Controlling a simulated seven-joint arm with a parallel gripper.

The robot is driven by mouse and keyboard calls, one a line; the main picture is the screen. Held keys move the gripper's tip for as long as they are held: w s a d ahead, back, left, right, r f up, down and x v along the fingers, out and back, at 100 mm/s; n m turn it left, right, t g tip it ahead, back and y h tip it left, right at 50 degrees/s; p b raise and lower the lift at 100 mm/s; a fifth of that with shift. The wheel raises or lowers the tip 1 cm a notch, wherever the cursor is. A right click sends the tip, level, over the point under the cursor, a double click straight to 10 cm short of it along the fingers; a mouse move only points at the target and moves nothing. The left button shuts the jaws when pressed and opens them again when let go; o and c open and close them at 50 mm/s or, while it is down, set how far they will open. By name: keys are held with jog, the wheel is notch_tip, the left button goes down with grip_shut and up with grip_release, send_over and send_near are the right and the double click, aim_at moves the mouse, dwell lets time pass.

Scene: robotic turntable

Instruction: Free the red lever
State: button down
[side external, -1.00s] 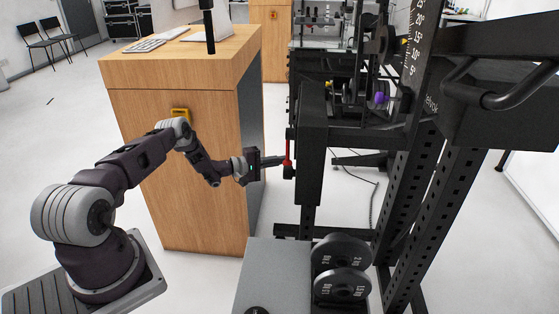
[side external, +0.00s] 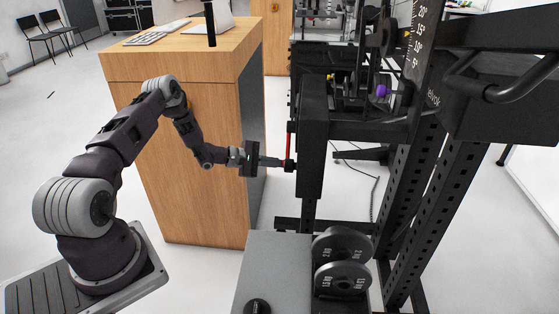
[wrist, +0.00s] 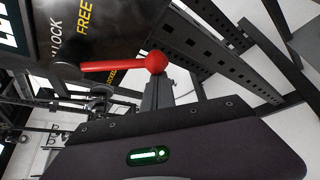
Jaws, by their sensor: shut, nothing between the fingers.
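The red lever (side external: 289,144) hangs upright on the near face of the black upright housing (side external: 313,140) in the side external view. In the wrist view the red lever (wrist: 110,66) ends in a red ball, with the labels LOCK and FREE above its other end. My gripper (side external: 286,163) is shut and points right, its tips at the lever's lower end. In the wrist view my gripper (wrist: 158,82) has its fingers together just below the ball, overlapping it in the picture. I cannot tell whether they touch. Nothing shows between the fingers.
A wooden desk (side external: 170,150) stands close behind my arm. A black rack (side external: 440,190) with perforated posts is on the right. Open floor (side external: 60,130) lies at left.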

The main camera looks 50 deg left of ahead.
jog(key=s+d+r+n+g+h, duration=0.2)
jog(key=s+d+r+n+g, duration=0.1)
jog(key=r, duration=0.3)
jog(key=shift+s+d+r+n+h, duration=0.35)
jog(key=shift+s+d+n, duration=0.25)
jog(key=shift+d+n, duration=0.2)
jog(key=shift+r, duration=0.15)
notch_tip(320, 180, down, 4)
jog(key=a, duration=0.1)
jog(key=v, duration=1)
